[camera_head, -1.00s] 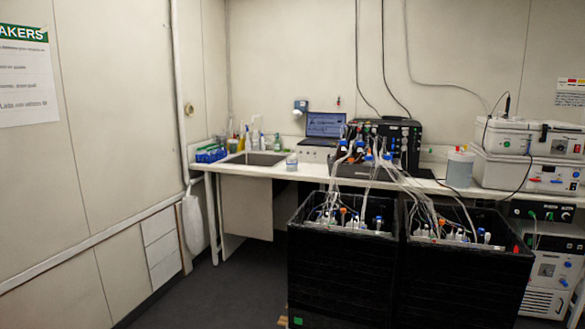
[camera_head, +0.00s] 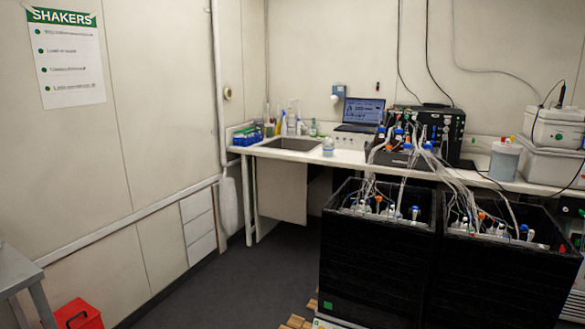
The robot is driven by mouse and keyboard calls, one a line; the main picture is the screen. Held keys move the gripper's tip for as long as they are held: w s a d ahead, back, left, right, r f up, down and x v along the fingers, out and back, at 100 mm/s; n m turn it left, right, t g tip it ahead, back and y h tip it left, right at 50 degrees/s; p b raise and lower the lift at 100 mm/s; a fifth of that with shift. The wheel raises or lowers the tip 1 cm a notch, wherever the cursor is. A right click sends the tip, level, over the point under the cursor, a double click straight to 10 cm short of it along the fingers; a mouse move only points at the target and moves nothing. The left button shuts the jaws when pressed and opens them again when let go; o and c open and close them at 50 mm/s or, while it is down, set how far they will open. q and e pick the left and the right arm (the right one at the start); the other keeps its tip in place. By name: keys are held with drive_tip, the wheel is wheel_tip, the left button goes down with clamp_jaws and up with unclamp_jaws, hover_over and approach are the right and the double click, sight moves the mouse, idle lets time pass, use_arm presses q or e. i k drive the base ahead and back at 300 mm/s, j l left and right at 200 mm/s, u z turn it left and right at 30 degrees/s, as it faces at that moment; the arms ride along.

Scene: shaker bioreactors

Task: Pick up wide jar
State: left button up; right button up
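Two jar-like things show in the head view, and I cannot tell which one is the wide jar. A small, pale, clear jar (camera_head: 328,147) stands upright on the white bench near its front edge, just right of the sink. Neither of my grippers is in view.
Two tall black bins (camera_head: 372,265) with bottles and tubing stand before the bench's right part. A sink (camera_head: 291,144), laptop (camera_head: 361,113) and blue rack (camera_head: 247,136) are on the bench. A red bin (camera_head: 78,314) is lower left. The dark floor (camera_head: 235,285) left of the bins is clear.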

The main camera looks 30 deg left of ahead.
sight(328, 147)
drive_tip(key=i+j+u, duration=0.9)
drive_tip(key=i, duration=0.15)
drive_tip(key=i+j+u, duration=0.25)
drive_tip(key=i, duration=0.6)
drive_tip(key=i+j+u, duration=0.1)
drive_tip(key=i+u, duration=0.2)
drive_tip(key=i, duration=0.6)
drive_tip(key=i+z, duration=0.35)
drive_tip(key=i, duration=0.2)
drive_tip(key=i+j+z, duration=0.1)
drive_tip(key=i+z, duration=0.3)
drive_tip(key=i+j+z, duration=0.35)
drive_tip(key=i, duration=0.3)
